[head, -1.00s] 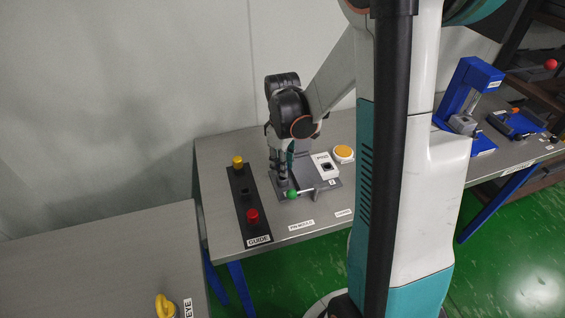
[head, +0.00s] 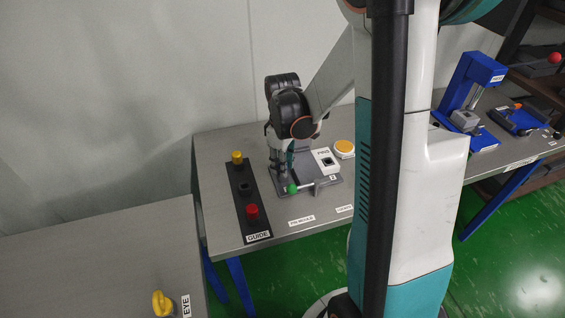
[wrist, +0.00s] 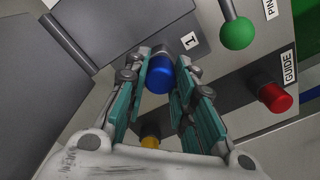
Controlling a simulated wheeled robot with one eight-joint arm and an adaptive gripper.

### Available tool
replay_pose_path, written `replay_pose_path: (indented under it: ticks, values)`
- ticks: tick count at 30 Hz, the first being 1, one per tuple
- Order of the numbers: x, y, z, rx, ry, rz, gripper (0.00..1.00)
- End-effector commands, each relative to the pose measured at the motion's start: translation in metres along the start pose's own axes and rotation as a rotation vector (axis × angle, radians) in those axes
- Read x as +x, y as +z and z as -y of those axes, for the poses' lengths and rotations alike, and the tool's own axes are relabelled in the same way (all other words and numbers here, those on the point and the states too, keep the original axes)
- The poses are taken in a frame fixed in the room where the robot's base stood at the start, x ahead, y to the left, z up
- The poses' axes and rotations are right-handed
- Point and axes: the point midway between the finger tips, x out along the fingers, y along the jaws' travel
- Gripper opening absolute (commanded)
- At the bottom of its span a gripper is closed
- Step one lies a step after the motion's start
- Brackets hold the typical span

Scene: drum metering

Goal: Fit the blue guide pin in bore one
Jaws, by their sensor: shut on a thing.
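The blue guide pin (wrist: 160,76) shows in the wrist view between my fingertips (wrist: 163,68), and my gripper is shut on it. Its blue head faces my camera. The pin is over the grey fixture plate (wrist: 178,22), beside the label 1 (wrist: 190,41). Whether its lower end is in bore one is hidden by the head and fingers. In the head view my gripper (head: 279,166) is at the left end of the fixture (head: 318,188), pointing down; the pin is hard to make out there.
The black GUIDE rack (head: 256,226) stands left of the fixture, with a yellow pin (head: 237,158), an empty middle place and a red pin (head: 252,211). A green-knobbed lever (head: 292,188) is close to my gripper. An orange button (head: 344,148) is behind right.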

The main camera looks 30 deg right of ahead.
Motion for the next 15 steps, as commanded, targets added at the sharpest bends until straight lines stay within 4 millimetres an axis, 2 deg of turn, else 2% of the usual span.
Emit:
replay_pose_path:
  ticks: [5,6,9,15]
  values:
    - [0.0050,0.0000,0.0000,0.000,0.000,0.000,0.00]
    - [0.0046,0.0000,0.0000,0.000,0.000,0.000,0.28]
    - [0.0040,0.0000,-0.0001,0.000,0.000,0.000,0.47]
    - [0.0040,0.0000,-0.0001,0.000,0.000,0.000,0.47]
